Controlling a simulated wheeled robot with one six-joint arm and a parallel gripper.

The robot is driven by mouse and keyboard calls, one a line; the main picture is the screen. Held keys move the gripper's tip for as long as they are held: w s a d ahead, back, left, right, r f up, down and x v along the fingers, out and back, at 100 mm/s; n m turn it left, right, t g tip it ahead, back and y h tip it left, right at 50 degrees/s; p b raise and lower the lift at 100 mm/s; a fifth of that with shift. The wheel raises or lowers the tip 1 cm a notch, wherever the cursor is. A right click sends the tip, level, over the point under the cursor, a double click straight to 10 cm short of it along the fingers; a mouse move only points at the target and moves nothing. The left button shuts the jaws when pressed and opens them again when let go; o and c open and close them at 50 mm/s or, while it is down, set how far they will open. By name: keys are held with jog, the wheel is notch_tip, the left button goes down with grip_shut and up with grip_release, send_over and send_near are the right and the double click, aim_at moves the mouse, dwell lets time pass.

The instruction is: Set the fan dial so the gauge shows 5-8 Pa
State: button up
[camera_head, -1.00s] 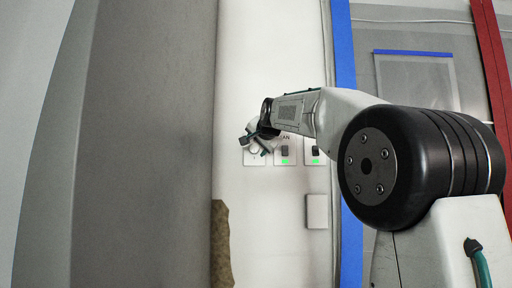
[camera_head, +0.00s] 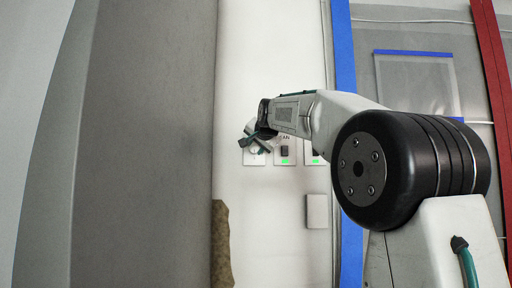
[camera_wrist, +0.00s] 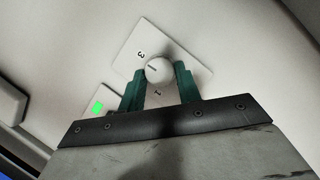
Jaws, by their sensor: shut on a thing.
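The fan dial is a round white knob (camera_wrist: 158,71) with a dark pointer line, on a white plate (camera_wrist: 136,57) marked with a 3 and a 1. In the wrist view my gripper (camera_wrist: 158,77) has its two green fingers on either side of the knob, shut on it. In the head view my gripper (camera_head: 257,146) is at the dial plate (camera_head: 254,158) on the white wall, covering much of the knob. The gauge does not show in either view.
Right of the dial are a switch plate with a green light (camera_head: 285,152) and another partly hidden plate (camera_head: 313,158). A blank white box (camera_head: 317,211) sits below. Blue tape (camera_head: 343,50) runs down the wall edge. A large grey panel (camera_head: 150,150) stands at left.

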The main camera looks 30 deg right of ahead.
jog(key=n, duration=0.1)
jog(key=n+g+h, duration=0.1)
jog(key=n+g, duration=0.1)
jog(key=n, duration=0.1)
jog(key=shift+w+a+r+h, duration=0.1)
jog(key=shift+w+a+h, duration=0.15)
jog(key=shift+h, duration=0.15)
jog(key=n+g+h, duration=0.1)
jog(key=n+h, duration=0.1)
jog(key=n, duration=0.1)
jog(key=shift+a, duration=0.15)
jog(key=shift+n, duration=0.3)
jog(key=o, duration=1)
jog(key=shift+c, duration=0.2)
jog(key=shift+a, duration=0.1)
jog(key=v, duration=0.7)
jog(key=shift+a+r, duration=0.2)
jog(key=shift+a, duration=0.05)
jog(key=shift+s, duration=0.15)
